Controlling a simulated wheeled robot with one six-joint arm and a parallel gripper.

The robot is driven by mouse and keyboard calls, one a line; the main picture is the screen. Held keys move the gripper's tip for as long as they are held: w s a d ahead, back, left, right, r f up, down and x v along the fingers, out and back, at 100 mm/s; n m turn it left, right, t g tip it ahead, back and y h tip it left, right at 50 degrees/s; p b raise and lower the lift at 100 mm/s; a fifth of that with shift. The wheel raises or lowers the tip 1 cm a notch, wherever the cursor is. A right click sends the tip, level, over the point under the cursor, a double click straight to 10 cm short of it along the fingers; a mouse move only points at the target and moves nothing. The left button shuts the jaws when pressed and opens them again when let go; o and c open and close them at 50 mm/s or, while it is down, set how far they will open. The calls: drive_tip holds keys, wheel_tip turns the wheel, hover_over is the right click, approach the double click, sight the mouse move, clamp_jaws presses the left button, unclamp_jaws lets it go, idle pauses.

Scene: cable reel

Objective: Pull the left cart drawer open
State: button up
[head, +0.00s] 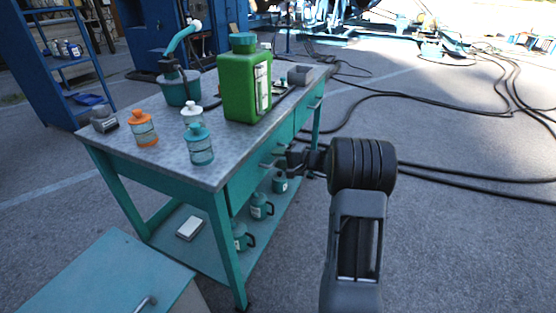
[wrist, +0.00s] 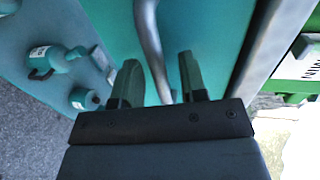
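The teal work cart (head: 215,178) has two drawers along its right side. The left drawer (head: 243,186) is the nearer one and looks shut; its front also fills the middle of the wrist view (wrist: 205,35). Its grey bar handle (wrist: 151,40) runs down between my fingers in the wrist view. My gripper (wrist: 160,82) is open, with a finger on each side of the handle and visible gaps. In the head view my gripper (head: 288,160) is at the drawer front and hides part of it.
A green canister (head: 240,92), several bottles and a teal pump pot (head: 181,88) stand on the cart top. Teal jugs (head: 260,206) stand on the lower shelf. A teal cabinet (head: 105,275) is at front left. Black cables (head: 440,95) lie on the ground at right.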

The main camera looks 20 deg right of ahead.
drive_tip(key=shift+w+a+f, duration=0.1)
drive_tip(key=shift+w+a, duration=0.15)
clamp_jaws()
idle(0.3)
drive_tip(key=shift+d, duration=0.15)
